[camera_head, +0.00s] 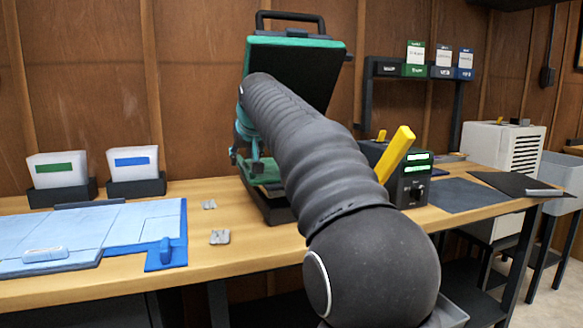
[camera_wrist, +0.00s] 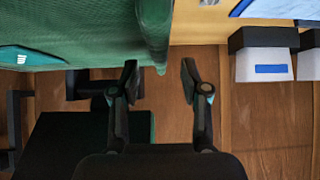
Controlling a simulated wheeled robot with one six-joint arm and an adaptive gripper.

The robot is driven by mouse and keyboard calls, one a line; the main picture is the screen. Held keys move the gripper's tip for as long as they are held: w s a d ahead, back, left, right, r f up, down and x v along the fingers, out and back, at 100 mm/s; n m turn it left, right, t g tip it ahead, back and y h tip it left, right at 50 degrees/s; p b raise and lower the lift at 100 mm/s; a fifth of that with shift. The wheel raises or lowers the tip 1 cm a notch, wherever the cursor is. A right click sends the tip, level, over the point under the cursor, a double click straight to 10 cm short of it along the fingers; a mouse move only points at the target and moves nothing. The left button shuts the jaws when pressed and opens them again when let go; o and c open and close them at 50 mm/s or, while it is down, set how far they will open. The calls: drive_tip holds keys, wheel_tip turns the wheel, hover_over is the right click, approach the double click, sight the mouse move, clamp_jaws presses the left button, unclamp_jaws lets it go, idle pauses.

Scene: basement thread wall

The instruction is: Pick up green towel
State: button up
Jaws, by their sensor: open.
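A broad green surface (camera_wrist: 80,38) with a cloth-like texture and a thick rounded right edge fills the upper left of the wrist view. I cannot tell whether it is the green towel or part of the teal and black press machine (camera_head: 300,42). In the head view a strip of green (camera_head: 262,173) shows low in that machine, partly behind my arm. My gripper (camera_wrist: 160,82) is open with nothing between its fingers, close to the green surface's rounded edge.
A white bin with a blue label (camera_head: 135,163) stands beside a green-labelled one (camera_head: 58,169). Light blue sheets (camera_head: 80,232) cover the bench's left end. Small metal pieces (camera_head: 220,237) lie near the machine. A black box with a yellow handle (camera_head: 396,155) stands right of my arm.

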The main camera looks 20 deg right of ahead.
drive_tip(key=shift+x, duration=0.85)
drive_tip(key=shift+r, duration=0.1)
clamp_jaws()
